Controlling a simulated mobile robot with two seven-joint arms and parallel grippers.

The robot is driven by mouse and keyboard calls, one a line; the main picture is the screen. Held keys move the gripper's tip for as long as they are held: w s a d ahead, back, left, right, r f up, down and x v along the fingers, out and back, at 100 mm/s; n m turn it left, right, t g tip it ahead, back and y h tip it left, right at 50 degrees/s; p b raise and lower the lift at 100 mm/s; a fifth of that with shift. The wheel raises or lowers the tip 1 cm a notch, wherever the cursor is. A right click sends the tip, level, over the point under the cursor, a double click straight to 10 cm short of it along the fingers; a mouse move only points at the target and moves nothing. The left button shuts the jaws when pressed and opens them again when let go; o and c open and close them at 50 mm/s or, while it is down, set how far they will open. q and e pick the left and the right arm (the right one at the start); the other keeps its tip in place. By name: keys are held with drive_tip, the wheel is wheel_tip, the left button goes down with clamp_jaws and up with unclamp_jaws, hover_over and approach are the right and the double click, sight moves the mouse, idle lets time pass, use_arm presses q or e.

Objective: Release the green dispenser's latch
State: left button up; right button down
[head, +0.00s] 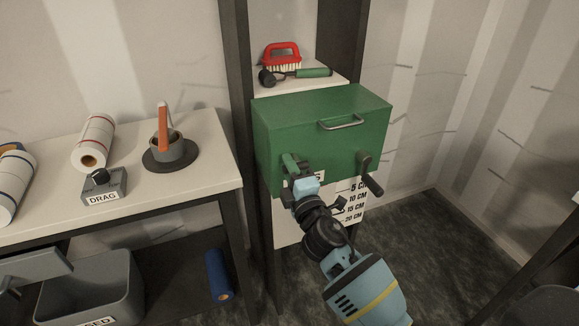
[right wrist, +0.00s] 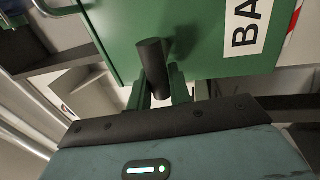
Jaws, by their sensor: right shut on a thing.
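The green dispenser (head: 290,115) is a box mounted on a dark upright frame. It has a metal handle (head: 342,123) on its front and a dark crank (head: 370,176) at its right. My right gripper (head: 290,165) is at the lower left of its front. In the right wrist view the dispenser's green face (right wrist: 205,35) fills the top. A dark cylindrical knob, seemingly the latch (right wrist: 152,58), sits between the fingers of my right gripper (right wrist: 160,92), which are shut on it. The fingers hide part of the latch in the head view. My left gripper is not in view.
A shelf above holds a red brush (head: 282,55) and a green-handled tool (head: 300,74). The left bench (head: 200,180) holds rolls, a DRAG block (head: 104,188) and a cup with an orange-handled tool (head: 164,128).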

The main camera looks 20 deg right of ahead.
drive_tip(key=shift+f+n, duration=0.1)
drive_tip(key=shift+n, duration=0.2)
drive_tip(key=c, duration=1.3)
unclamp_jaws()
drive_tip(key=shift+c, duration=0.2)
drive_tip(key=shift+s, duration=0.1)
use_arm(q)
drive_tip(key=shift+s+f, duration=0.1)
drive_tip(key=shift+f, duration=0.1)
use_arm(e)
drive_tip(key=s+f, duration=0.1)
drive_tip(key=s, duration=0.6)
drive_tip(key=shift+s+f, duration=0.25)
